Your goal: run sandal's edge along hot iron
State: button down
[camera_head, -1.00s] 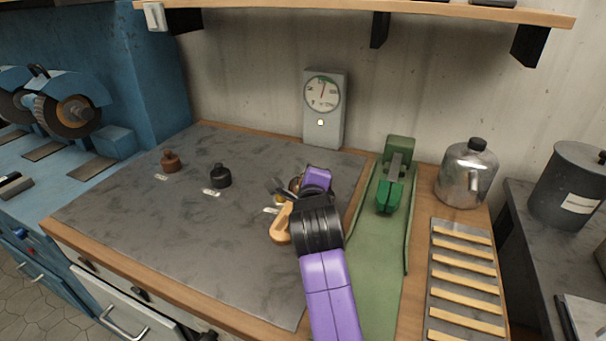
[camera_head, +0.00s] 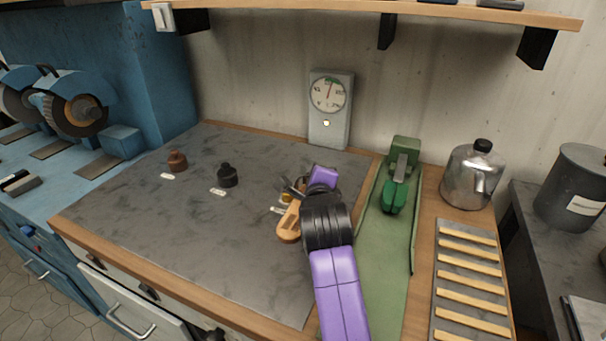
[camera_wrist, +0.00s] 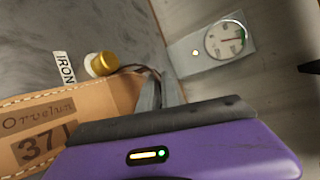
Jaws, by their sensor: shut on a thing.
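My gripper (camera_head: 297,188) is shut on a tan leather sandal (camera_head: 289,222), low over the grey mat. In the wrist view my gripper's dark fingers (camera_wrist: 162,92) are at the leather's right end. The sandal (camera_wrist: 85,108) there has a stitched edge and the marks "Orvelun" and "37". The iron (camera_wrist: 102,64) shows as a brass-coloured cap with a dark cable, next to a label reading IRON (camera_wrist: 65,69). It lies just beyond the sandal's edge. I cannot tell whether they touch. In the head view my gripper mostly hides the iron.
A dial box (camera_head: 331,110) with a lit lamp stands at the back of the grey mat (camera_head: 190,240). A brown pot (camera_head: 177,160) and a black one (camera_head: 228,176) stand left. A green tool (camera_head: 399,185), metal can (camera_head: 472,175) and slatted rack (camera_head: 467,265) are right. The mat's front left is clear.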

jog(key=shift+w+d+r, duration=0.15)
jog(key=shift+w, duration=0.15)
dwell(0.5)
jog(key=shift+a+r+p, duration=0.15)
jog(key=shift+a+p, duration=0.15)
jog(key=shift+a, duration=0.05)
dwell(0.7)
jog(key=shift+s+d+f+y, duration=0.1)
jog(key=shift+d+f+y, duration=0.1)
jog(key=shift+y, duration=0.1)
jog(key=shift+r, duration=0.15)
dwell(0.5)
